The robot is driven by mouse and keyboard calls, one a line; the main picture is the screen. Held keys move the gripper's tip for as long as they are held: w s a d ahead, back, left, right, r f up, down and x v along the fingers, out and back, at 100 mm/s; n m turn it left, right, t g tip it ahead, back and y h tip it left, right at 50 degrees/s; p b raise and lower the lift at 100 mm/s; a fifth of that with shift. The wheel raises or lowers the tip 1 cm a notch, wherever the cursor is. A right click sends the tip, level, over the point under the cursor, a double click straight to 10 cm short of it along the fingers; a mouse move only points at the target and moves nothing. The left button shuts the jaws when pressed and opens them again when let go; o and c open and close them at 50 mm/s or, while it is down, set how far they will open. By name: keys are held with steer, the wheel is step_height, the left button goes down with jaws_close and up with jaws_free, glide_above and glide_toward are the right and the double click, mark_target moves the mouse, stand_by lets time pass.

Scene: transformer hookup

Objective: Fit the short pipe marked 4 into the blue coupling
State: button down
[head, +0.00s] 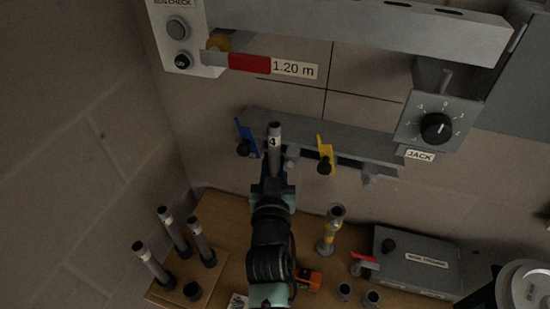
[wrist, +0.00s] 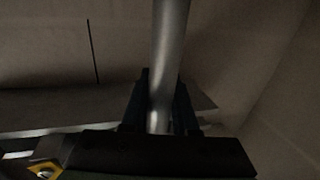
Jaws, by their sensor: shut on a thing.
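The short grey pipe marked 4 (head: 274,136) stands upright in my gripper (head: 272,182), in front of the grey wall rail. In the wrist view the pipe (wrist: 168,45) runs up from between the dark fingers of my gripper (wrist: 160,105), which are shut on it. A blue part (head: 246,137) with a black knob sits at the rail's left end, just left of the pipe and apart from it in the picture. It is the only blue fitting I can make out; its opening is not clear. The depth gap between pipe and rail cannot be told.
A yellow part (head: 326,155) with a black knob sits on the rail (head: 350,152) to the right. Above is a grey beam (head: 370,30). Several upright pipes (head: 172,230) stand on the wooden table (head: 225,210), with a yellow-banded fitting (head: 330,230) and a grey box (head: 418,262).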

steer(key=shift+f+b, duration=1.35)
steer(key=shift+b, duration=0.05)
steer(key=c, duration=0.6)
jaws_free()
step_height(320, 180, up, 5)
steer(key=p, duration=0.4)
steer(key=shift+r+p, duration=0.1)
steer(key=shift+p, duration=0.2)
